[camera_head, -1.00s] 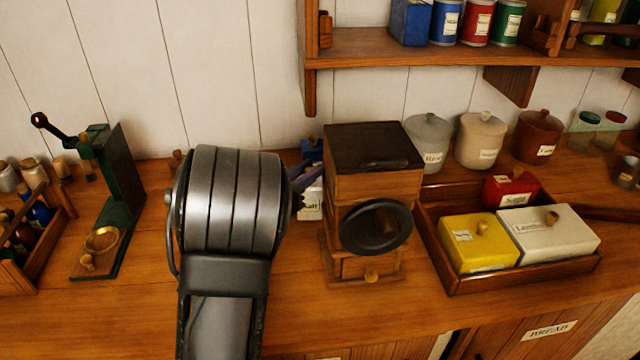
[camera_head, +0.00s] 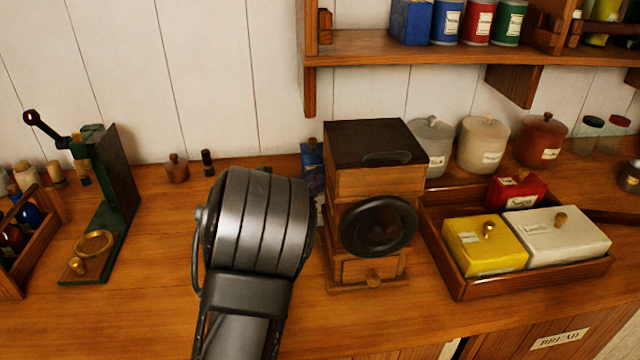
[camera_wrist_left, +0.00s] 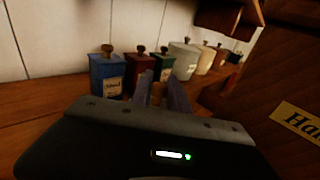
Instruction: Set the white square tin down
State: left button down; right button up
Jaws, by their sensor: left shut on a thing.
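My left gripper (camera_wrist_left: 158,92) is shut on a small brown wooden knob (camera_wrist_left: 157,94) in the left wrist view. The body below that knob is hidden by the gripper housing. In the head view my left wrist covers most of the space left of the coffee mill, and only a sliver of white shows beside the mill. Whether the held thing touches the counter cannot be seen. A white rectangular tin with a wooden knob (camera_head: 556,236) lies in the wooden tray (camera_head: 460,287) at the right. My right gripper is not in view.
The wooden coffee mill (camera_head: 372,190) stands close right of my left wrist. Blue (camera_wrist_left: 107,76), maroon (camera_wrist_left: 138,66) and green tins (camera_wrist_left: 161,68) stand ahead in the wrist view. A green press (camera_head: 105,200) stands left. Counter between press and wrist (camera_head: 160,250) is clear.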

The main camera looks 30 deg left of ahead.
pick_arm(q)
jog(key=shift+r, duration=0.1)
jog(key=c, duration=1.3)
grip_release()
jog(key=shift+r, duration=0.1)
jog(key=shift+s+a+r+p, duration=0.1)
jog(key=shift+s+a+p, duration=0.2)
jog(key=shift+s, duration=1.7)
jog(key=shift+s+a+p, duration=0.25)
jog(key=shift+s+p, duration=0.1)
jog(key=shift+s, duration=1.65)
jog(key=shift+s+a+r+p, duration=0.1)
jog(key=shift+s+a+p, duration=0.2)
jog(key=shift+s, duration=1.7)
jog(key=shift+o, duration=0.6)
